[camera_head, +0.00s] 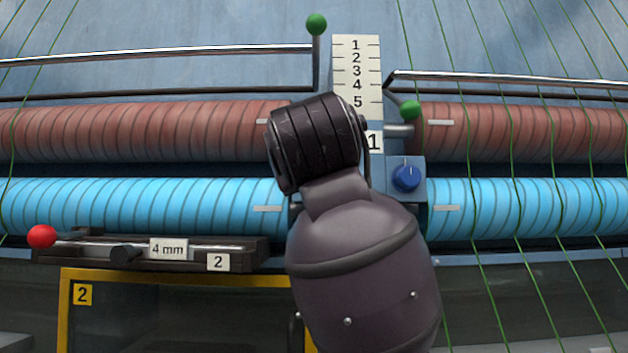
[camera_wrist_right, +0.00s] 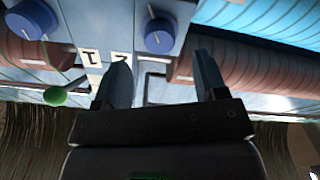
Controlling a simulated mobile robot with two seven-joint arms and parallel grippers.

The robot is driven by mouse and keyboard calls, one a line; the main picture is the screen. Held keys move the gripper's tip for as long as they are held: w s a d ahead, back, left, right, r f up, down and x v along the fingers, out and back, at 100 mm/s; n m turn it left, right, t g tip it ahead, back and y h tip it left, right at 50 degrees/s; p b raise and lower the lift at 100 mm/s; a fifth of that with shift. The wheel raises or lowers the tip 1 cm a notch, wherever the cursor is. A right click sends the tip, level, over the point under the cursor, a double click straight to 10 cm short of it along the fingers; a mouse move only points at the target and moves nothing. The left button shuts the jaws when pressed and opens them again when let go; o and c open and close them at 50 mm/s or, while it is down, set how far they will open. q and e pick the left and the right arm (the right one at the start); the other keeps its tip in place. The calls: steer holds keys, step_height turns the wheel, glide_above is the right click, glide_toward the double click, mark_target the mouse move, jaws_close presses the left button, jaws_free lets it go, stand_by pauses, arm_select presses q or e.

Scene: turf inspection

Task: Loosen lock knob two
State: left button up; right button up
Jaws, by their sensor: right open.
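In the right wrist view, lock knob two (camera_wrist_right: 160,35) is a round blue knob with a pale pointer line, beside a plate that appears to read 2 (camera_wrist_right: 122,60). Another blue knob (camera_wrist_right: 30,18) sits to the left, near the plate marked 1 (camera_wrist_right: 90,57); this knob also shows in the head view (camera_head: 406,177). My right gripper (camera_wrist_right: 162,78) is open and empty, its fingers below knob two in the picture and apart from it. In the head view my right arm hides knob two and the gripper. My left gripper is not in view.
A numbered scale plate (camera_head: 356,75) stands above, between levers with green balls (camera_head: 316,24) (camera_head: 410,109). Red-brown rollers (camera_head: 150,130) and bright blue rollers (camera_head: 140,205) run to both sides. A red-ball lever (camera_head: 41,236) lies at lower left, above a yellow frame (camera_head: 64,310).

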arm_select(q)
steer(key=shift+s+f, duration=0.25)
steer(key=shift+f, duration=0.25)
arm_select(e)
steer(key=s, duration=0.5)
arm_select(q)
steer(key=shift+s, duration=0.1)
